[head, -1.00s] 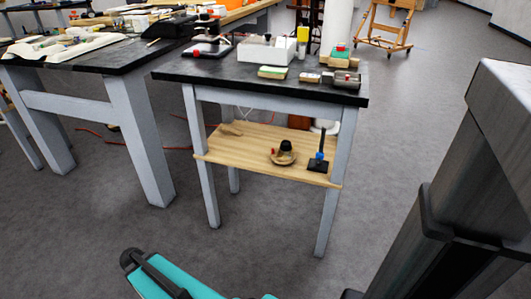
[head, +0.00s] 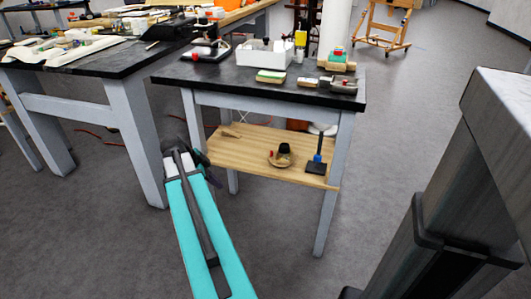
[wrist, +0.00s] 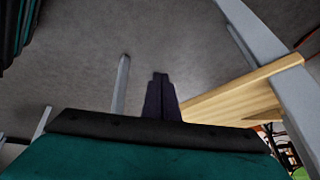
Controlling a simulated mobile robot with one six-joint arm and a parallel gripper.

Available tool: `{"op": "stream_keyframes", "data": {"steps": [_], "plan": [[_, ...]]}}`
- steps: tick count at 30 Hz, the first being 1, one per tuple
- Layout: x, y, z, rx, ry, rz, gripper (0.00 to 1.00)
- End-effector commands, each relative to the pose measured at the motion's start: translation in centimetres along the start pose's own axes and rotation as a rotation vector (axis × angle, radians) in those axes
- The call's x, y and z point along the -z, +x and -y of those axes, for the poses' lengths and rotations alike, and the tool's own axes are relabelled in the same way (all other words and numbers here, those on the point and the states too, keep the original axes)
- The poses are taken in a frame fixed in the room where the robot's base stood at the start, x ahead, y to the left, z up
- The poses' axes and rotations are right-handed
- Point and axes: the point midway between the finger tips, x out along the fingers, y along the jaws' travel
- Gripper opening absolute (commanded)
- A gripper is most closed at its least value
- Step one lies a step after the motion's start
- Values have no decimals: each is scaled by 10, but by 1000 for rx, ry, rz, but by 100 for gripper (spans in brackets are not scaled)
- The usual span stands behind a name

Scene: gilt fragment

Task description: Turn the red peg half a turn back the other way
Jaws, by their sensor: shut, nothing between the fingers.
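A small red peg (head: 271,152) shows at the left side of a round wooden base (head: 280,162) on the lower shelf. A black knob-like piece (head: 284,148) stands on the same base. The peg is too small to tell how it is turned. In the wrist view, my gripper's dark fingers (wrist: 161,78) are together and empty, with floor and the shelf edge beyond. The peg is not visible in the wrist view.
The wooden shelf (head: 232,152) sits between grey table legs (head: 334,180), under a dark tabletop (head: 210,75) holding several items. A black stand with a blue part (head: 317,160) is right of the base. Floor in front of the table is clear.

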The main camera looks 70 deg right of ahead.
Motion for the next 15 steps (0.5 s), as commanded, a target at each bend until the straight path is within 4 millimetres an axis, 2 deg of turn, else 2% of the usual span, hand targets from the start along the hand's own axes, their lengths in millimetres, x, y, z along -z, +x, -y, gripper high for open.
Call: {"op": "stream_keyframes", "data": {"steps": [1,3,6,9,12,15], "plan": [[27,-9,8,5,85,-17,0],[59,-18,14,9,199,-41,0],[102,-31,19,16,351,-73,0],[137,-41,20,23,472,-100,0],[159,-48,20,27,554,-118,0],[171,-52,20,31,598,-128,0]]}}
